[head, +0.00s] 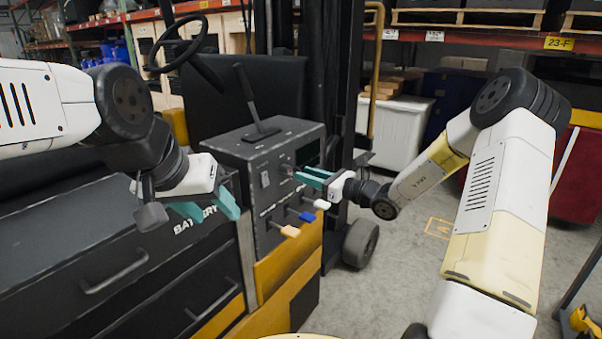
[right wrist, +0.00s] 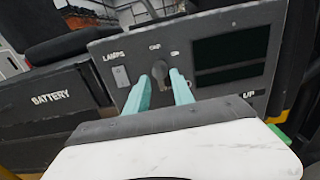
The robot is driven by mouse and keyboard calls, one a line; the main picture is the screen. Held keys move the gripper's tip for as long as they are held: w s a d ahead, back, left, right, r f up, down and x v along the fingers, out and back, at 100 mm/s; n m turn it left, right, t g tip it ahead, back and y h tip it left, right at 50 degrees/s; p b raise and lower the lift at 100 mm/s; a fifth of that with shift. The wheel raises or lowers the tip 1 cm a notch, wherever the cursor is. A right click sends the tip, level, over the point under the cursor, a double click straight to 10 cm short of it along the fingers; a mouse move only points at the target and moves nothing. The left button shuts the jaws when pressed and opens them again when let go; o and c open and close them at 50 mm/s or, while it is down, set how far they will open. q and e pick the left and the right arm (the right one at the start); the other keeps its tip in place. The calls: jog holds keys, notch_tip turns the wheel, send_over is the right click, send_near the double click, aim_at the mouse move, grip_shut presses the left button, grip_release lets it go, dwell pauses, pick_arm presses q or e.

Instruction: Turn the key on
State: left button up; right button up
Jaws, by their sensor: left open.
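The key (right wrist: 160,72) is a small dark grip in the dark control panel (right wrist: 120,48), below a short label and left of a black screen. In the right wrist view the two teal fingers of my right gripper (right wrist: 161,80) stand on either side of it, very close; whether they press on it is unclear. In the head view my right gripper (head: 305,174) reaches the panel face from the right, and its fingers partly hide the key. My left gripper (head: 207,207) is open and empty in front of the battery box (head: 110,225).
Orange, blue and white levers (head: 306,216) stick out below the key. A lamp switch (right wrist: 121,76) is left of it. A tall lever (head: 250,95) and a steering wheel (head: 178,42) stand above. Open floor (head: 390,270) lies to the right.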

jog(key=shift+x, duration=1.1)
jog(key=shift+c, duration=0.2)
grip_shut()
jog(key=shift+m, duration=0.4)
jog(key=m, duration=1.1)
jog(key=shift+w+d, duration=0.15)
jog(key=shift+f, duration=0.1)
